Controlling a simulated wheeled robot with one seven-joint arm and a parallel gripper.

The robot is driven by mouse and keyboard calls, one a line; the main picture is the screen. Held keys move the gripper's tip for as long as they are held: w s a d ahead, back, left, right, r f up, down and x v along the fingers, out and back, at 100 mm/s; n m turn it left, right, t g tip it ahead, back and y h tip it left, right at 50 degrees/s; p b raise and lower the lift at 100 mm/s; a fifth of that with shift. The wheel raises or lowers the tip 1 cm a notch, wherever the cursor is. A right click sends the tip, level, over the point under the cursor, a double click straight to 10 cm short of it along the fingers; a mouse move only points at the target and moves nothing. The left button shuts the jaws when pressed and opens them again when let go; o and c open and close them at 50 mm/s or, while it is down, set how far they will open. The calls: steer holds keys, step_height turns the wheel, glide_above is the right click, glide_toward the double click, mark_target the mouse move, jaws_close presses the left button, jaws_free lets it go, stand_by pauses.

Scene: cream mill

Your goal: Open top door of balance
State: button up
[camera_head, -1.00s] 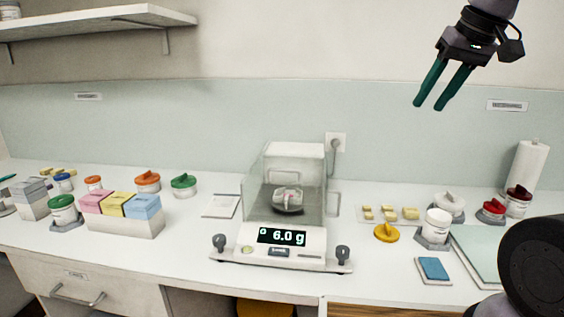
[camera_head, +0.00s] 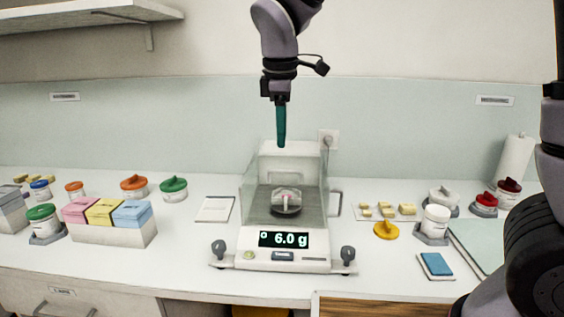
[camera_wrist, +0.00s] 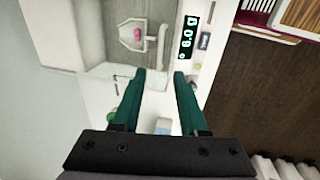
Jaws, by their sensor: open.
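A small object (camera_head: 286,197) sits on the dark pan inside. The chamber's pale top (camera_head: 305,148) shows at its upper end; I cannot tell a separate top door from its frame. My gripper (camera_head: 281,145) points down over the chamber's top, its fingers seen edge-on. In the wrist view, my gripper (camera_wrist: 160,74) is open, with nothing between its fingers, and the balance's display (camera_wrist: 188,37) lies beyond them. Whether the tips touch the top is unclear.
A side handle (camera_head: 336,203) sticks out right of the chamber.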

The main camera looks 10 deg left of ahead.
mark_target(283, 172)
steer(key=f, duration=0.2)
steer(key=w+f, duration=0.1)
steer(key=f, duration=0.5)
steer(key=shift+w+f, duration=0.1)
steer(key=shift+w, duration=0.2)
jaws_close()
stand_by(1.0)
